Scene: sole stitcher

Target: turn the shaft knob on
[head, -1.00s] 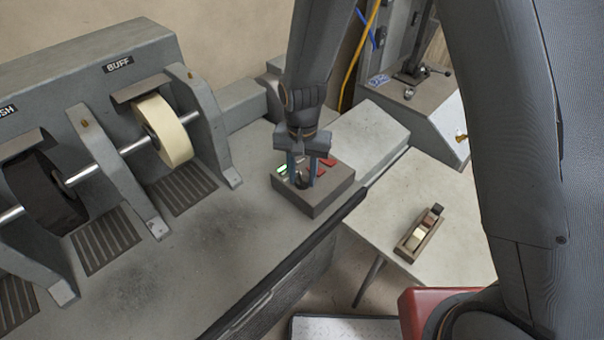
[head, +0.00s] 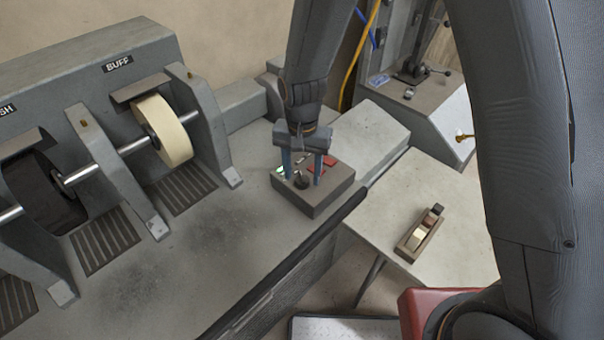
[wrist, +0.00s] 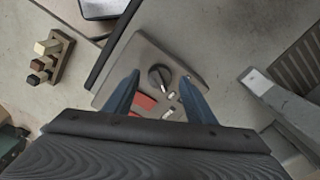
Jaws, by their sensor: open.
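The shaft knob is a round dark knob (wrist: 160,77) on a grey-brown control box (head: 318,205). It also shows in the head view as a dark knob (head: 301,182) between my fingers. In the wrist view a light mark shows on the knob's lower right side. My gripper (head: 302,182) is open above the box, its blue fingers spread on either side of the knob. In the wrist view the fingers of my gripper (wrist: 165,88) also stand apart, with no contact on the knob visible. Red parts (wrist: 142,104) and small light switches sit beside the knob.
A machine with a cream buffing wheel (head: 163,130) under a BUFF label stands left of the box. A side table (head: 385,215) at right holds a small block with several pegs (head: 420,230). The bench front (head: 190,265) is clear.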

